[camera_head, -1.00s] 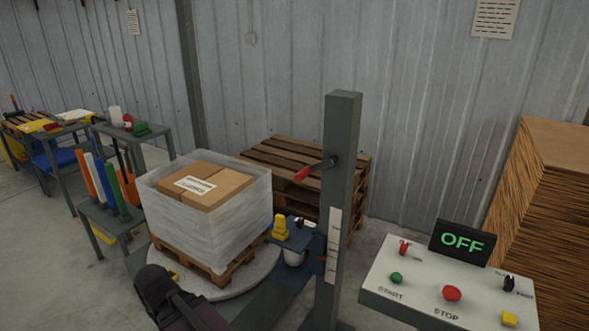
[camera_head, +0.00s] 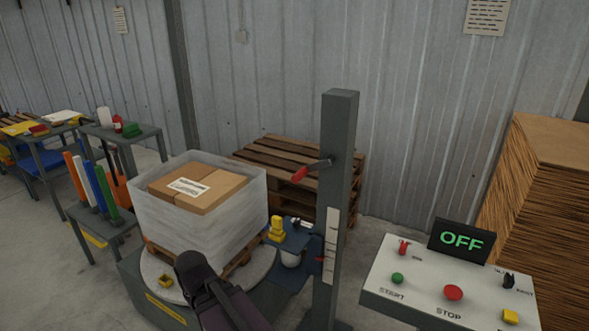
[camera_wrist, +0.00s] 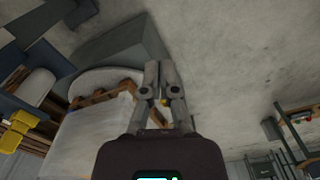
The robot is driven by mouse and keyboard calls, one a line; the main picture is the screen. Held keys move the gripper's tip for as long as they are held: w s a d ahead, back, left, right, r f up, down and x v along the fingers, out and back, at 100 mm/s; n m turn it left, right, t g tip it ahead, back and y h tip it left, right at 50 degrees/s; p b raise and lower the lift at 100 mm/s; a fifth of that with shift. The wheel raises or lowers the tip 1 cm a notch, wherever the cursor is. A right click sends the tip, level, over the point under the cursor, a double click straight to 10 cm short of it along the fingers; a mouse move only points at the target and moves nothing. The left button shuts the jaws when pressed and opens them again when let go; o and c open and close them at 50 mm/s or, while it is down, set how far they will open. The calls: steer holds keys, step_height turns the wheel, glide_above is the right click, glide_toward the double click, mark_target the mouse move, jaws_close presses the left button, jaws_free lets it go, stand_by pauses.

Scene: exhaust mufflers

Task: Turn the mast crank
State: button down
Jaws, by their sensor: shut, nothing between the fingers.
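The mast (camera_head: 337,200) is a tall grey post right of the middle in the head view. The mast crank (camera_head: 313,170) sticks out to the left from its upper part, with a red handle at the end. In the head view my arm rises from the bottom middle, left of and below the crank, and hides its own fingers. In the wrist view my gripper (camera_wrist: 158,70) is shut and empty, apart from the crank. The crank is not in the wrist view.
A wrapped pallet load (camera_head: 200,215) stands on the round turntable (camera_head: 262,268), left of the mast. A control panel (camera_head: 440,290) with an OFF display (camera_head: 461,240) is at the right. Wooden pallets (camera_head: 270,165) are stacked behind the mast. Stacked cardboard (camera_head: 560,190) stands far right.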

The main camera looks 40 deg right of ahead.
steer(key=shift+d, duration=0.3)
steer(key=w+d+r+m+g+h+p, duration=0.1)
steer(key=w+d+r+m+h+p, duration=0.2)
steer(key=w+d+r+p, duration=0.4)
steer(key=w+d+r+m+h+p, duration=0.3)
steer(key=w+d+r+p, duration=0.4)
steer(key=d+r, duration=0.6)
steer(key=w+d+r+m+g+h+p, duration=0.1)
steer(key=w+d+r+m+h+p, duration=0.3)
steer(key=w+d+r+p, duration=0.3)
steer(key=d+r+h+p, duration=0.1)
steer(key=d+r, duration=0.3)
steer(key=d, duration=0.2)
steer(key=shift+g, duration=0.3)
steer(key=shift+d+f+h, duration=0.15)
steer(key=shift+d+h, duration=0.05)
steer(key=shift+h, duration=0.1)
steer(key=b, duration=0.7)
glide_toward(313, 169)
steer(key=w+f, duration=0.2)
steer(key=w, duration=0.1)
steer(key=shift+s+d+f+b, duration=0.3)
steer(key=shift+d+f, duration=0.05)
steer(key=shift+f, duration=0.1)
steer(key=shift+s+d+f+b, duration=0.3)
steer(key=shift+s+f, duration=0.05)
steer(key=shift+f, duration=0.15)
steer(key=shift+d, duration=0.1)
